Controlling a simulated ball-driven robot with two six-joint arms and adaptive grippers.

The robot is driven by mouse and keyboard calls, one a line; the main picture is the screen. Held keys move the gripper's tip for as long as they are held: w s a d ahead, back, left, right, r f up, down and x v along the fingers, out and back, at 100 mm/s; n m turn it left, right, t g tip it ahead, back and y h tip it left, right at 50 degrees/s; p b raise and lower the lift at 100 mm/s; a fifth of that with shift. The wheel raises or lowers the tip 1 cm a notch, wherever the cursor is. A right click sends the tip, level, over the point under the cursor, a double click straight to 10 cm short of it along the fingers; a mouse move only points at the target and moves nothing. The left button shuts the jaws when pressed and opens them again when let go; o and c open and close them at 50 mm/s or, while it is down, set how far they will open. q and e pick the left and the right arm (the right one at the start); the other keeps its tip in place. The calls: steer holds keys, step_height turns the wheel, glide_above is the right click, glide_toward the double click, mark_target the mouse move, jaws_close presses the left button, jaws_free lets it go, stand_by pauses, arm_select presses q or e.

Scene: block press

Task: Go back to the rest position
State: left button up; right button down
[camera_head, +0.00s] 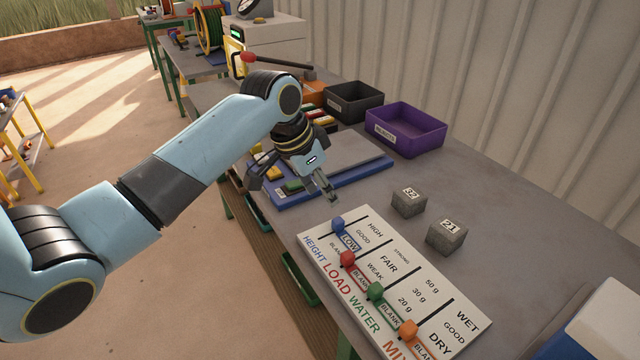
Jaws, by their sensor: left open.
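My left arm reaches in from the left across the picture. Its gripper (294,191) is open, with its fingers spread and nothing seen between them. It hangs over the blue-edged tray (352,181) on the bench, just beyond the upper left corner of the white slider board (452,302). Whether a fingertip touches anything below cannot be told. My right gripper is out of view.
Two grey blocks marked 32 (409,203) and 21 (446,239) stand right of the gripper. A purple bin (406,137) and a black bin (353,105) stand behind. A blue and white object (600,330) occupies the lower right. The bench's right side is mostly clear.

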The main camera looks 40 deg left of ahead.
arm_select(q)
steer(key=shift+s+a+r, duration=0.1)
steer(key=shift+s+r, duration=0.15)
steer(key=shift+r, duration=0.25)
